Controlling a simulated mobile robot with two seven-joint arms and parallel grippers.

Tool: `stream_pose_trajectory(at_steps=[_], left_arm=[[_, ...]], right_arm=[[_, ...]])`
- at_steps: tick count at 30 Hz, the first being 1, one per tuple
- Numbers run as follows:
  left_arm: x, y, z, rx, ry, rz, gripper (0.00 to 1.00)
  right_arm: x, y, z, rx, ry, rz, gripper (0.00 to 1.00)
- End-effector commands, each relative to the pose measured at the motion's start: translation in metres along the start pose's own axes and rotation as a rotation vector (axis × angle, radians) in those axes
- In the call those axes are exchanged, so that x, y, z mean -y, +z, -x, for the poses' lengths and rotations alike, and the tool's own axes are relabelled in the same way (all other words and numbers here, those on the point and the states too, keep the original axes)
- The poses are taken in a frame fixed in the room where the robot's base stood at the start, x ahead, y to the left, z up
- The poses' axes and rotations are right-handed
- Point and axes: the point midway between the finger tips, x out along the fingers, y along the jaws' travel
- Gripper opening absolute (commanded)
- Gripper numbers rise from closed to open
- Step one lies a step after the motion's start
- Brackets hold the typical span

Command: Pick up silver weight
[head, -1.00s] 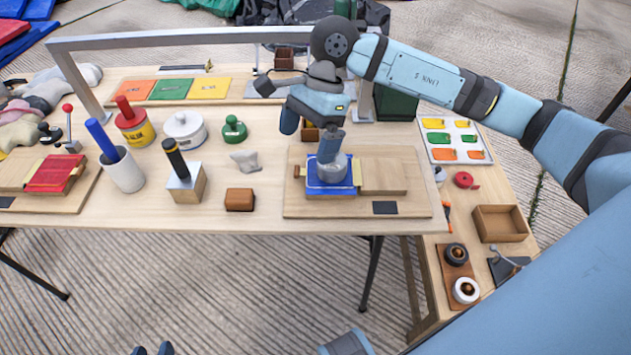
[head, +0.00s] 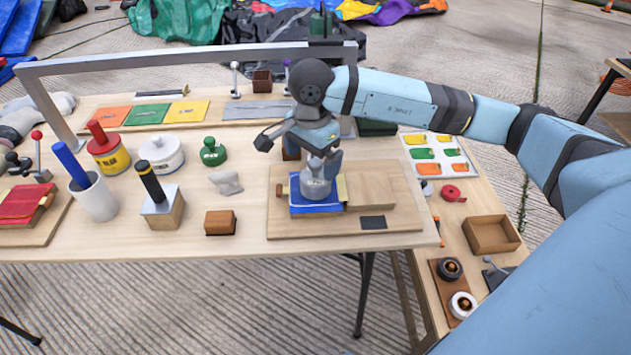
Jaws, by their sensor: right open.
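The silver weight (head: 316,186) is a round grey metal piece with a narrower top. The gripper hides part of the top. My left gripper is not in view.
Left of the board are a grey stone-like lump (head: 227,183), a brown block (head: 220,222) and a black-handled block (head: 162,209). A green weight (head: 213,152) stands behind. A metal frame (head: 180,59) spans the table's back.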

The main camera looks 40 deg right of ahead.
Motion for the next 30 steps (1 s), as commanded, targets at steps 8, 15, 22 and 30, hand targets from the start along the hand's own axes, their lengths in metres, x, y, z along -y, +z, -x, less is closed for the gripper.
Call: stream_pose_trajectory(at_steps=[8, 15, 22, 30], left_arm=[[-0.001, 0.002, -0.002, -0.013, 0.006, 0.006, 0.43], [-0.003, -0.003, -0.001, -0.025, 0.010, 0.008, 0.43], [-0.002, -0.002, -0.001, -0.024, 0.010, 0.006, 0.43], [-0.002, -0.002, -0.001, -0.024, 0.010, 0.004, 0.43]], right_arm=[[-0.005, -0.005, -0.040, 0.000, 0.003, 0.000, 1.00], [-0.005, -0.005, -0.048, 0.000, 0.000, 0.000, 1.00], [-0.005, -0.005, -0.048, 0.000, 0.000, 0.000, 0.63], [-0.005, -0.005, -0.048, 0.000, 0.000, 0.000, 0.03]])
